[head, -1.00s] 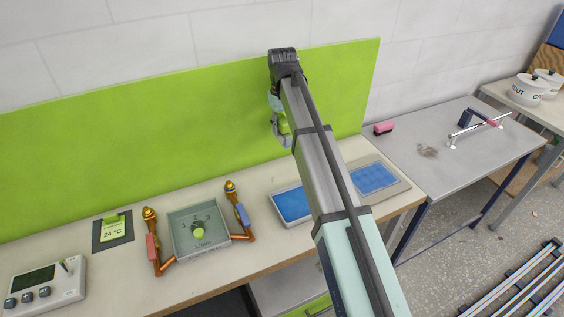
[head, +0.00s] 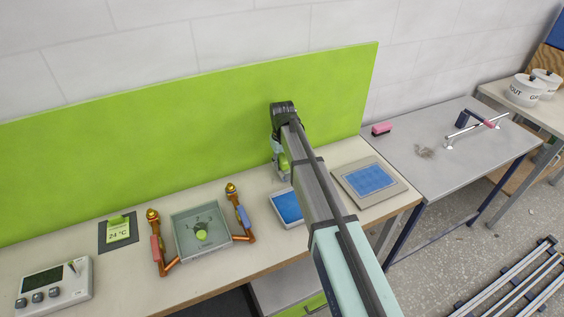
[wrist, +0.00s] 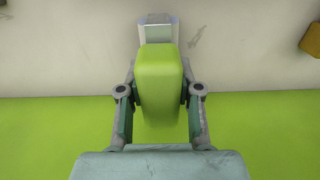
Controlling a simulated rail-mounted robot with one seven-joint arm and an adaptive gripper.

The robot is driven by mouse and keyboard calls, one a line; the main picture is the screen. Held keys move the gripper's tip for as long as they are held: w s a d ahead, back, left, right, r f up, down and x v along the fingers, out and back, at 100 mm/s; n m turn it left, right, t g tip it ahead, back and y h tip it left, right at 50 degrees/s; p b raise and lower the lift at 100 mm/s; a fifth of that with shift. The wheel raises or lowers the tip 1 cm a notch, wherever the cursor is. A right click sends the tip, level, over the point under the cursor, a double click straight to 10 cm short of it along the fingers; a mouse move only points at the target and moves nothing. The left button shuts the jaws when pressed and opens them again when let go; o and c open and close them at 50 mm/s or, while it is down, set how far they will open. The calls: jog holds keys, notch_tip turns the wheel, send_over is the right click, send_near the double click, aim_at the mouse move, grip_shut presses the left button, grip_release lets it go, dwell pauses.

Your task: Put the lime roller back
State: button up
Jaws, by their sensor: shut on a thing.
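The lime roller (wrist: 159,78) is a rounded lime-green block between my gripper's two fingers (wrist: 160,95) in the wrist view. My gripper is shut on it. In the head view the lime roller (head: 284,162) shows partly beside my arm, in front of the lime wall panel (head: 190,150). My gripper (head: 281,168) is low over the back of the bench there, partly hidden by my arm. Just beyond the roller in the wrist view is a small pale grey block (wrist: 158,22); I cannot tell whether the roller touches it.
The bench (head: 120,285) holds a tray with blue inside (head: 287,206), a framed blue pad (head: 368,179), a grey basin (head: 190,250) between copper pipes, and a control box (head: 55,286). A pink block (head: 381,129) lies on the grey table to the right.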

jog(key=shift+f, duration=0.2)
jog(key=shift+f, duration=0.2)
jog(key=o, duration=1)
jog(key=shift+r, duration=0.15)
notch_tip(320, 180, up, 12)
jog(key=b, duration=0.3)
jog(key=shift+r, duration=0.1)
